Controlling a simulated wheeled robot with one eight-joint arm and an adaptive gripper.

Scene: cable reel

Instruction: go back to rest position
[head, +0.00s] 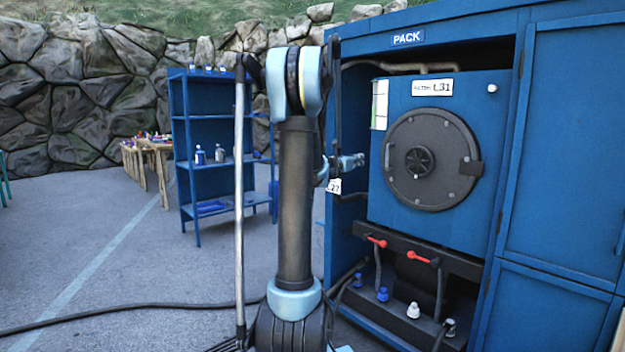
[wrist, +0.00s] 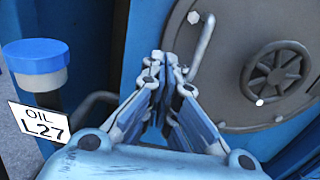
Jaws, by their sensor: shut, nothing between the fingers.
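My gripper (head: 350,162) is in front of the left side of the blue cabinet (head: 567,140), pointing right toward the round dark hatch (head: 432,158). In the wrist view my gripper (wrist: 164,62) has its fingertips together with nothing between them. The hatch (wrist: 235,85) and its handwheel (wrist: 276,76) lie beyond the fingers to the right. I cannot tell the exact gap, but no contact shows. My raised arm hides part of the cabinet's left edge in the head view.
A blue-capped pipe (wrist: 37,62) with an OIL L27 tag (wrist: 40,122) is close left of my gripper. Red-handled levers (head: 377,241) sit below the hatch. A blue shelf (head: 222,175) stands at left. A black cable (head: 120,312) crosses the floor. Open ground lies left.

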